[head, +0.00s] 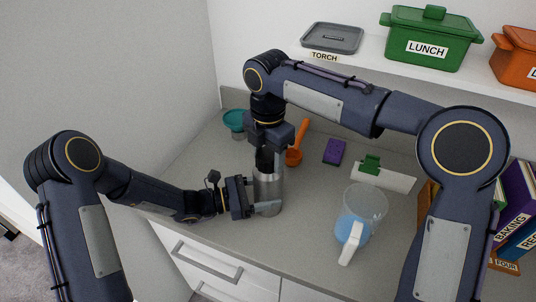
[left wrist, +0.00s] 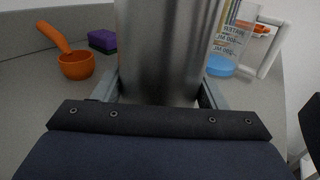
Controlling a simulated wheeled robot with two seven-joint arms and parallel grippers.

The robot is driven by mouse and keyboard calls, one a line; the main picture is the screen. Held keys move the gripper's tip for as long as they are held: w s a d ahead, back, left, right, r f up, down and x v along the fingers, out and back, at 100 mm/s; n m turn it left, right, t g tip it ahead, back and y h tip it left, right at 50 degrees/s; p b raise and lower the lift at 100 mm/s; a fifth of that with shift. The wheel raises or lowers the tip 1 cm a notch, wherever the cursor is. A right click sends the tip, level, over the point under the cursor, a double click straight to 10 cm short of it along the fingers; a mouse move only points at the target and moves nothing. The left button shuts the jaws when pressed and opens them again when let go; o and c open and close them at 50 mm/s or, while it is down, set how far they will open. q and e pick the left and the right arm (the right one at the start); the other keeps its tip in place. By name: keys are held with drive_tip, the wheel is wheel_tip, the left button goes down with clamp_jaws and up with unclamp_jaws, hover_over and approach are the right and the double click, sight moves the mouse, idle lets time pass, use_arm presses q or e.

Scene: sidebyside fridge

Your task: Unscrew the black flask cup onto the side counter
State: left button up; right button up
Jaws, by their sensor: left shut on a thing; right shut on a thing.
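The flask has a silver metal body (head: 268,186) and stands upright on the grey counter (head: 312,225). Its black cup (head: 263,158) is at the top, in line with the body; I cannot tell whether the cup touches it. My left gripper (head: 264,204) is shut on the lower flask body from the left. In the left wrist view the silver body (left wrist: 168,50) fills the space between the fingers. My right gripper (head: 270,152) points down from above and is shut on the black cup, partly hiding it.
A clear jug (head: 364,207) with blue liquid stands right of the flask. An orange scoop (head: 294,155), purple sponge (head: 334,151) and teal bowl (head: 234,119) are behind. A white roll with a green clip (head: 386,178) and books (head: 518,205) are right. Counter in front of the jug is clear.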

drive_tip(key=shift+r, duration=0.15)
drive_tip(key=shift+r, duration=0.9)
drive_tip(key=shift+r, duration=2.05)
use_arm(q)
drive_tip(key=o, duration=2)
drive_tip(key=shift+c, duration=0.2)
drive_tip(key=shift+a+f, duration=0.1)
drive_tip(key=shift+a, duration=0.4)
use_arm(e)
drive_tip(key=shift+f, duration=0.2)
use_arm(q)
drive_tip(key=b, duration=0.2)
hover_over(225, 216)
use_arm(e)
drive_tip(key=shift+f, duration=0.95)
